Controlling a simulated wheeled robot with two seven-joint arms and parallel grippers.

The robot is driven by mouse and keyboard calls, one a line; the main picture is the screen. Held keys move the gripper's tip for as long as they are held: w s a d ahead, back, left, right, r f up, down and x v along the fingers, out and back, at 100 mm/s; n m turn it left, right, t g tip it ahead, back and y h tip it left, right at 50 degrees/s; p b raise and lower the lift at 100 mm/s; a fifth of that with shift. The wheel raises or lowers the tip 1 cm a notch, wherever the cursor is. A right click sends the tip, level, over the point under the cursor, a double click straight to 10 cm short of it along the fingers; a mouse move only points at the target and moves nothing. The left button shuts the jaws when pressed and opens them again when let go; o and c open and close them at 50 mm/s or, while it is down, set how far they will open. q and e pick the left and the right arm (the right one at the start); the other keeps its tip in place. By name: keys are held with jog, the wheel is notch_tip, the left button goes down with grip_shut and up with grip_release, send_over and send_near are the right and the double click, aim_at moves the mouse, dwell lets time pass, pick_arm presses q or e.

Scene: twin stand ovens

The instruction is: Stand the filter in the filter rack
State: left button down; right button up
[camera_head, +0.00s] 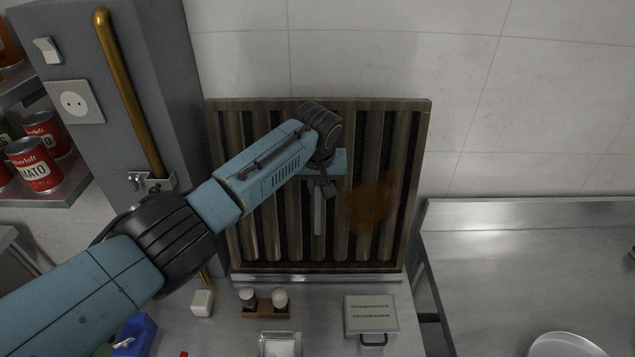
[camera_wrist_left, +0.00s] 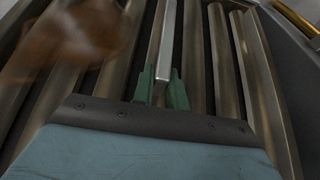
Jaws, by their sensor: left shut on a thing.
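The filter (camera_head: 263,215) is a large framed panel of upright metal slats with a brown stain (camera_head: 372,205). It is upright near the tiled wall, facing me. My left gripper (camera_head: 322,188) is in front of its middle, shut on its pale upright handle bar. In the left wrist view the green fingers (camera_wrist_left: 162,88) sit on both sides of the handle (camera_wrist_left: 168,45), with the filter's slats (camera_wrist_left: 216,60) behind. A bright metal strip (camera_head: 316,278) runs along the filter's lower edge; I cannot tell whether it is the rack or whether they touch. My right gripper is out of view.
Below the filter, a counter holds a wooden shaker caddy (camera_head: 264,304), a white block (camera_head: 202,303), a lidded box (camera_head: 371,315) and a blue item (camera_head: 135,335). A grey column (camera_head: 160,75) with a brass pipe (camera_head: 125,80) stands close left. A steel table (camera_head: 530,260) is at right.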

pick_arm(q)
jog(key=shift+w+r, duration=0.1)
jog(key=shift+r, duration=0.05)
jog(key=c, duration=1.3)
grip_release()
jog(key=shift+s+f, duration=0.2)
jog(key=shift+f, duration=0.1)
jog(key=b+v, duration=0.1)
jog(key=v, duration=1.2)
jog(key=shift+r, duration=0.35)
